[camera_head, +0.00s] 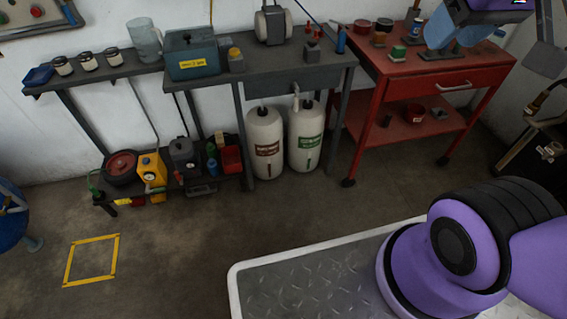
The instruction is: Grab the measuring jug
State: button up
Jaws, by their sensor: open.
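The measuring jug (145,40) is a clear, pale blue vessel with a handle. It stands upright on the dark shelf at the upper left, just left of a blue-grey box with a yellow label. My gripper (453,40) is at the upper right edge, in front of the red cart's top. Its blue-grey fingers point down and are open, with no object seen between them. The jug is far to the left of my gripper and apart from it. The upper part of my gripper is cut off by the frame.
The blue-grey box (192,54) and a small yellow-capped bottle (236,60) stand right of the jug. Several small jars and a blue tray (38,75) are to its left. Two white canisters stand below the bench. The floor in front, with a yellow square (92,260), is clear.

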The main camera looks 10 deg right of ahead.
aim_at(143, 31)
jog(key=k+l, duration=0.35)
jog(key=l+u, duration=0.15)
jog(key=l, duration=0.45)
jog(key=l+u, duration=0.1)
jog(key=l, duration=0.45)
jog(key=k+l+u, duration=0.15)
jog(key=l, duration=0.4)
jog(key=l+u, duration=0.1)
jog(key=l, duration=0.5)
jog(key=i+j, duration=1.6)
jog(key=j, duration=0.15)
jog(key=i+j+z, duration=0.1)
jog(key=i+j, duration=1.45)
jog(key=j, duration=0.25)
